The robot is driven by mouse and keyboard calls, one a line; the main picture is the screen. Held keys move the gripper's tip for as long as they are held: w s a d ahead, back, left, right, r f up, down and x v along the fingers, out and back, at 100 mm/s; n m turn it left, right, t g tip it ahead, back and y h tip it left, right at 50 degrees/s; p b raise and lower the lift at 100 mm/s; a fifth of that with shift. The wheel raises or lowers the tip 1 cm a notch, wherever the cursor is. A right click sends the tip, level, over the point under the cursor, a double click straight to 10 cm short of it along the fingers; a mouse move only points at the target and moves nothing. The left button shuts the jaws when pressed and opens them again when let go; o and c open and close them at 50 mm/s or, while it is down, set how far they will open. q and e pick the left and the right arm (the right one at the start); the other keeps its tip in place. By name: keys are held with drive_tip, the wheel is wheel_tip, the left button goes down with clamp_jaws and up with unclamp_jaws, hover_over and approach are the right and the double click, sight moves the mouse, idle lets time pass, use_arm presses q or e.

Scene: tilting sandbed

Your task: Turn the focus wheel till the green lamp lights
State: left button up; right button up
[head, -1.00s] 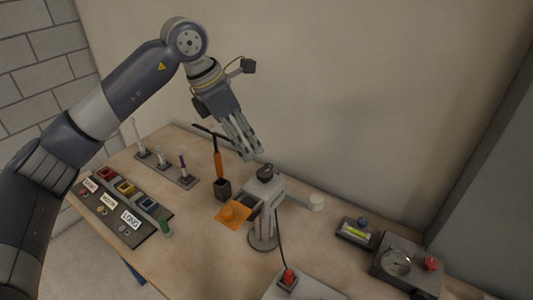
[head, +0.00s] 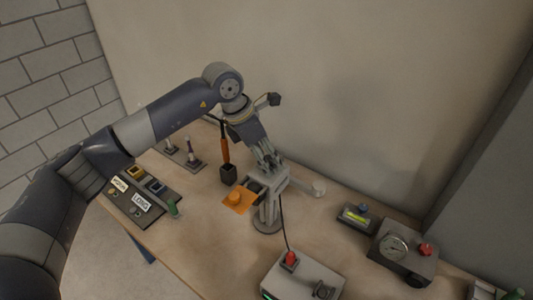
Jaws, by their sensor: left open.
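A grey stand device (head: 268,212) with a round base stands mid-table. The dark knob on its top, which may be the focus wheel, is mostly hidden behind my left gripper. My left gripper (head: 270,167) points down at the top of the device, its fingers open at or just above the knob; I cannot tell whether they touch it. A cable runs from the device to a light grey box (head: 312,277) with a red button (head: 290,259). A small green spot (head: 267,295) shows at the box's lower left edge; I cannot tell if it is a lit lamp. My right gripper is not in view.
An orange pad (head: 239,200) and a dark holder with an orange-handled tool (head: 226,153) stand left of the device. A labelled tray (head: 150,192) lies further left. A level (head: 356,217) and a gauge box (head: 402,250) stand at the right. The wall is close behind.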

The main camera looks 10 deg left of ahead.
use_arm(q)
drive_tip(key=c, duration=0.9)
drive_tip(key=shift+c, duration=0.8)
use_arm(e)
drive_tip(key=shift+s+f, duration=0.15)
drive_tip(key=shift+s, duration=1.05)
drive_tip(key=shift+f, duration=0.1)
